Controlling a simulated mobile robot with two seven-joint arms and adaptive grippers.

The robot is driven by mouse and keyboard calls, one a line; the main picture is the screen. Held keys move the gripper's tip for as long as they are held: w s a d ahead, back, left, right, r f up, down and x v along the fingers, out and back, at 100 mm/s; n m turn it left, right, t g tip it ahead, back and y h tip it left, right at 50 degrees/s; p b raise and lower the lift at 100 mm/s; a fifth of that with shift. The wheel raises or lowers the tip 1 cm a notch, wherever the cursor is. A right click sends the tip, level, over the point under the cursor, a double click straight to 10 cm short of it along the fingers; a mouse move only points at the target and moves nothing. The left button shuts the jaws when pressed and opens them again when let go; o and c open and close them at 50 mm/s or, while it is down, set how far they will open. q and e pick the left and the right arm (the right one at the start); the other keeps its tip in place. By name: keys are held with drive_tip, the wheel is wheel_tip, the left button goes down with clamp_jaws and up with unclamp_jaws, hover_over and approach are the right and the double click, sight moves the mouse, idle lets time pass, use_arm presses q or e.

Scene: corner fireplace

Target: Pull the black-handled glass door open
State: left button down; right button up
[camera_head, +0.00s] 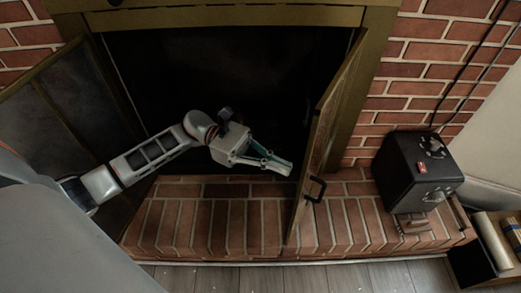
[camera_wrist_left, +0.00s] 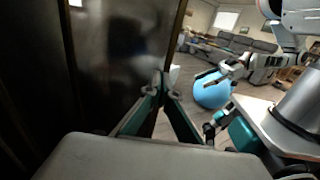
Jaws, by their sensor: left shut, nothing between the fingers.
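The black-handled glass door (camera_head: 322,130) stands swung out from the fireplace on the right, seen nearly edge-on in the head view. Its black handle (camera_head: 315,189) is on the face turned right, away from my left gripper. My left gripper (camera_head: 288,167) is shut and empty, just left of the door, on its inner side above the brick hearth. I cannot tell whether the fingertips touch the door. In the left wrist view the shut fingertips (camera_wrist_left: 163,82) are in front of a dark glass panel (camera_wrist_left: 120,55). My right gripper (camera_wrist_left: 228,72) shows small there; its jaws are unclear.
A second glass door (camera_head: 70,105) stands open at the left. The fireplace opening (camera_head: 215,75) is dark. A black box with knobs (camera_head: 418,170) sits on the brick hearth (camera_head: 235,225) at right. A blue ball (camera_wrist_left: 212,90) lies on the floor behind.

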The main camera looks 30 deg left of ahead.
sight(309, 177)
use_arm(q)
drive_tip(key=shift+w+d, duration=0.1)
drive_tip(key=shift+d, duration=1.05)
use_arm(e)
drive_tip(key=shift+s+d+f, duration=0.2)
drive_tip(key=shift+d+f, duration=0.05)
drive_tip(key=shift+w+a+r, duration=0.1)
